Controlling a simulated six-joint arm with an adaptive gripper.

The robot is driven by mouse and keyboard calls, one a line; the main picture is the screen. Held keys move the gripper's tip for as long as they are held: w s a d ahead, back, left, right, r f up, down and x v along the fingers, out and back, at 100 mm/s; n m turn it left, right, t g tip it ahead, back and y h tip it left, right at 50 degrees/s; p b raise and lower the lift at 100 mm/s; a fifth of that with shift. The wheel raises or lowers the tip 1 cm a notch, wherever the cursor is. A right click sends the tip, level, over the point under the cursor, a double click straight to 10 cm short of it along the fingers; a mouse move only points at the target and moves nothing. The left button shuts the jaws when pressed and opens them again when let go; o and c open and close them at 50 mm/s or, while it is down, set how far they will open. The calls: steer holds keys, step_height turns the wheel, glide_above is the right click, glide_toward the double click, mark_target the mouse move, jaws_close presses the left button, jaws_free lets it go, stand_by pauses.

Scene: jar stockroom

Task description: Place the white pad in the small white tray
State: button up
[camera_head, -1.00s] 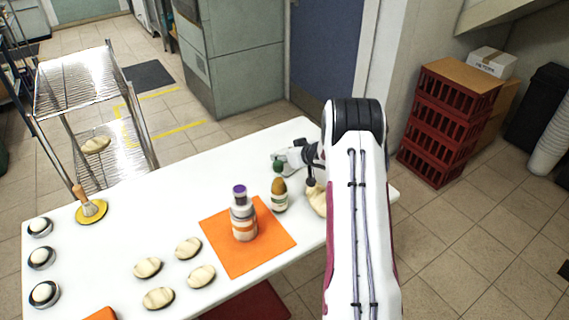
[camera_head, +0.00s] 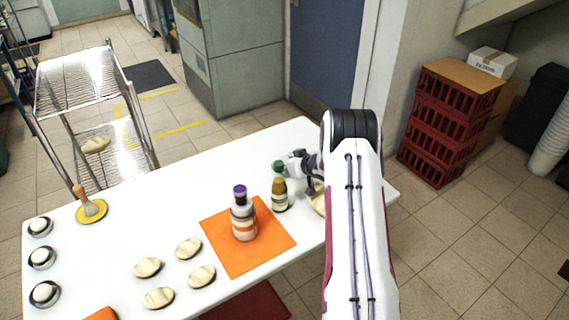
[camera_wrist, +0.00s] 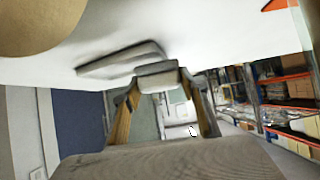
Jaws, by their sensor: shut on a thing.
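A flat pale piece, perhaps the small white tray (camera_wrist: 112,60), lies against the white table surface right by the fingertips. I cannot tell whether the pad touches it. In the head view neither pad nor tray shows clearly.
A purple-capped bottle (camera_head: 243,215) stands on an orange mat (camera_head: 270,250). A pale bun (camera_head: 317,200) is partly hidden by my arm. Several pale buns lie at the front of the table, and dark dishes with white rounds line its left side. The table's middle left is clear.

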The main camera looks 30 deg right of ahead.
steer(key=shift+f, duration=0.6)
stand_by(0.3)
steer(key=o, duration=1.1)
steer(key=shift+r, duration=0.1)
steer(key=shift+r, duration=0.6)
steer(key=v, duration=1.2)
